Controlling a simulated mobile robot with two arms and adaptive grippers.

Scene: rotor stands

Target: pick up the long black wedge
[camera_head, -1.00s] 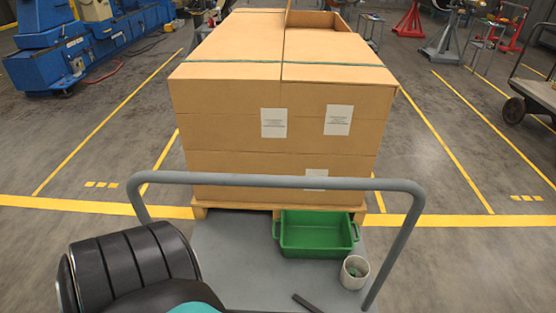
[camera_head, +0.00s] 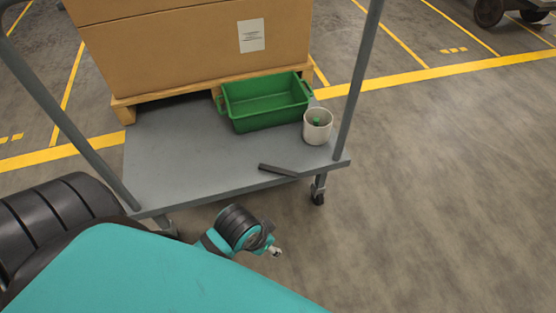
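The long black wedge (camera_head: 278,170) is a thin dark bar. It lies flat near the right part of the near edge of the grey cart deck (camera_head: 190,165), below the white cup. One of my teal and black arms reaches in from the lower left. Its end (camera_head: 275,250) is small and partly hidden behind its own joint, in front of the cart and apart from the wedge. I cannot make out whether fingers there are open or shut. My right gripper is not in view.
A green bin (camera_head: 265,119) stands on the deck behind the wedge. Grey cart rails (camera_head: 358,85) rise at both sides. A large carton (camera_head: 190,45) sits on a pallet behind. Floor at right is clear.

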